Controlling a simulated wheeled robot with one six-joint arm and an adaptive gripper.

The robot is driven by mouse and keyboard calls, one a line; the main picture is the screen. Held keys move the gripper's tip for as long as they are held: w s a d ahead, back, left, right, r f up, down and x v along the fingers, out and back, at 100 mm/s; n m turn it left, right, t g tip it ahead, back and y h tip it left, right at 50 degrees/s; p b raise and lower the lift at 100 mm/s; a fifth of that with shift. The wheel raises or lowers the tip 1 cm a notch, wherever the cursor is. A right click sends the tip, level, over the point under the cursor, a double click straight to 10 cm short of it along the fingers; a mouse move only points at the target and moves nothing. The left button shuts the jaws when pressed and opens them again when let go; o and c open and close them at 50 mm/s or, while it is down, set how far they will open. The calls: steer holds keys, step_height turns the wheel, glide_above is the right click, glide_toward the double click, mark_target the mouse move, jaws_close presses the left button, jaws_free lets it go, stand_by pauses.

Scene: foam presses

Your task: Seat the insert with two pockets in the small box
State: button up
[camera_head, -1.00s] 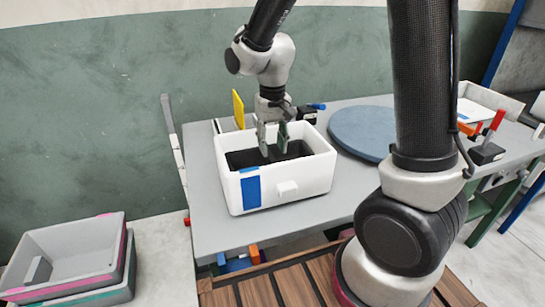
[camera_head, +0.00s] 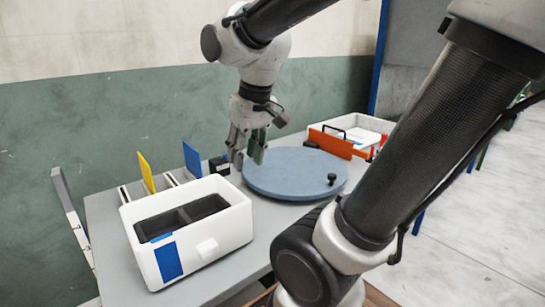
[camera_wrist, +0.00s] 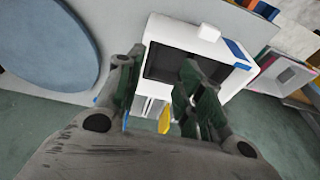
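The white small box (camera_head: 222,246) stands on the grey table in the head view, with a blue label on its front and a small white block on the same side. The black insert (camera_head: 184,214) lies inside it, below the rim, and a divider splits it into two pockets. Whether its underside touches the floor of the box is hidden. My gripper (camera_head: 248,157) is open and empty, raised behind and to the right of the box, apart from it. The wrist view shows the box (camera_wrist: 183,31) beyond the parted fingers, which partly cover it.
A round blue-grey disc (camera_head: 295,172) with a black knob lies right of the box. A yellow plate (camera_head: 146,172) and a blue plate (camera_head: 192,159) stand upright behind the box. An orange panel (camera_head: 330,143) and a white tray (camera_head: 378,128) are at the far right.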

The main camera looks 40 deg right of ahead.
steer(key=s+d+t, duration=0.1)
steer(key=s+d, duration=0.2)
steer(key=s, duration=0.3)
steer(key=shift+s+r, duration=0.3)
steer(key=shift+d, duration=0.15)
